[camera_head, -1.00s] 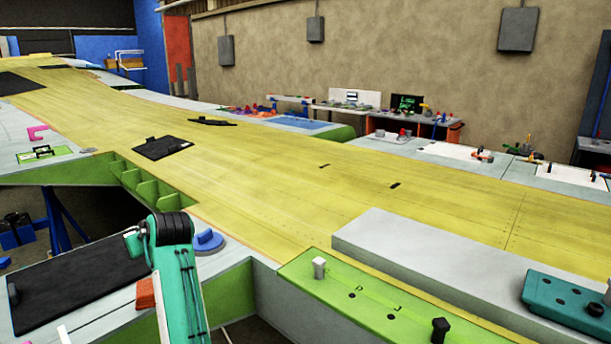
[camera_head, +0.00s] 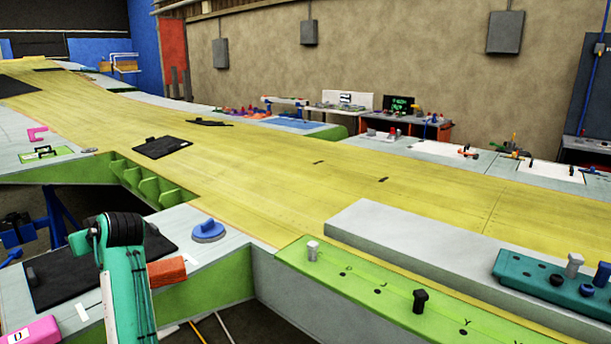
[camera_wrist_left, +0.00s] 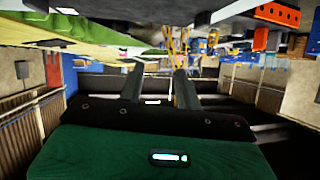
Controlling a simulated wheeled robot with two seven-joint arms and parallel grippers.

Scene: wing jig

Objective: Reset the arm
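My left arm, a teal link with a black joint, rises at the lower left of the head view; its gripper is not visible there. In the left wrist view my left gripper (camera_wrist_left: 158,88) shows two dark fingers standing apart with nothing between them. The fingers are in free air, and the view looks turned over. My right arm and gripper are in neither view. The long yellow wing panel (camera_head: 270,180) runs across the head view.
A green plate (camera_head: 380,295) with pegs lies in front, beside a grey block (camera_head: 420,240). A teal plate (camera_head: 550,275) with knobs is at right. An orange block (camera_head: 167,271), black mat (camera_head: 75,280) and blue round knob (camera_head: 208,231) lie near my left arm.

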